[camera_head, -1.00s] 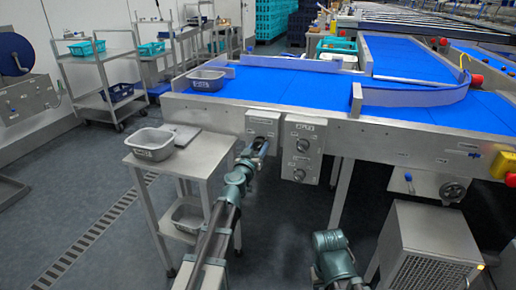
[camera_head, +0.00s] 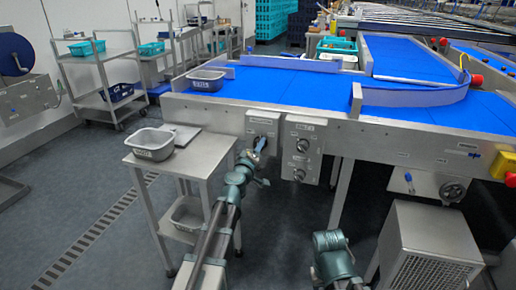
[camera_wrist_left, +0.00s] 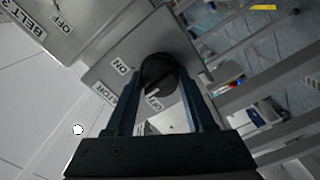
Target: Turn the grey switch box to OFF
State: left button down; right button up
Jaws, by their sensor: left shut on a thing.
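The grey switch box (camera_head: 262,119) is fixed to the front side of the conveyor. In the left wrist view its plate (camera_wrist_left: 178,38) carries an ON label (camera_wrist_left: 121,66) and an OFF label (camera_wrist_left: 153,102). My left gripper (camera_head: 261,144) reaches up to the box from below. In the left wrist view its two fingers are shut on a round black knob (camera_wrist_left: 159,70), one on each side. A white mark on the knob lies close to the OFF label. My right gripper is not in view.
A second box with two knobs (camera_head: 304,135) hangs just right of the switch box. A steel side table (camera_head: 205,150) with a grey tub (camera_head: 150,143) stands at the left. A louvred steel cabinet (camera_head: 428,235) stands at the lower right.

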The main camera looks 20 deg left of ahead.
pick_arm(q)
jog(key=n, duration=0.4)
jog(key=shift+n, duration=2.2)
jog(key=shift+c, duration=1.3)
grip_release()
jog(key=shift+s, duration=0.1)
